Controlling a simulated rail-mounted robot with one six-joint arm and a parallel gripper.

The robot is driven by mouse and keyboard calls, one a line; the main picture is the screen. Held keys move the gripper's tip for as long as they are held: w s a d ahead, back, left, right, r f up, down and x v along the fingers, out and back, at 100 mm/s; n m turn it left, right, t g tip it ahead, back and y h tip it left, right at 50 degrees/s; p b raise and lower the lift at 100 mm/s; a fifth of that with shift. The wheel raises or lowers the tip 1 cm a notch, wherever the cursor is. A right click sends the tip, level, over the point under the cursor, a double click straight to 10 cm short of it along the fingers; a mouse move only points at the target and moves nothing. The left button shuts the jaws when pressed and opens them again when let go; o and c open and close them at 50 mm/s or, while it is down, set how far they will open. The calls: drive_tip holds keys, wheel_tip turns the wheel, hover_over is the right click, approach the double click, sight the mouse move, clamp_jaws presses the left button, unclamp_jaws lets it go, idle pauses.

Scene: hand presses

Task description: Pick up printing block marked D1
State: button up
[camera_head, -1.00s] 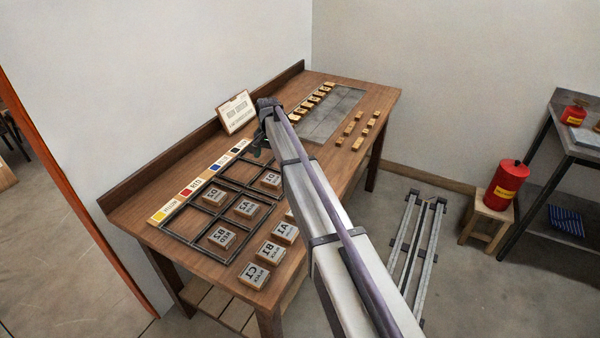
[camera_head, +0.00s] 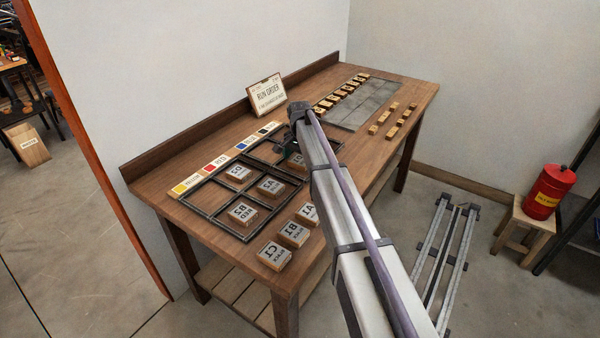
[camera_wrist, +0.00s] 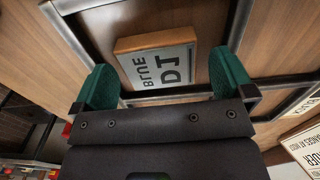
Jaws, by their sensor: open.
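The printing block marked D1 (camera_wrist: 158,57) is a pale wooden block with a grey face reading "BLUE D1" in the wrist view. It lies in a compartment of the dark grid frame (camera_head: 198,208). My gripper (camera_wrist: 163,75) is open, with its green fingers on either side of the block's near part and gaps to both sides. It holds nothing. In the head view my gripper (camera_head: 291,152) is low over the far right part of the frame and largely hides D1.
Other marked blocks lie in the frame, such as A2 (camera_head: 270,187) and B2 (camera_head: 242,213). Blocks A1, B1 (camera_head: 293,234) and C1 (camera_head: 274,256) line the table's front edge.

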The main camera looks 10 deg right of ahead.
drive_tip(key=shift+f, duration=0.4)
drive_tip(key=c, duration=1)
drive_tip(key=shift+o, duration=0.2)
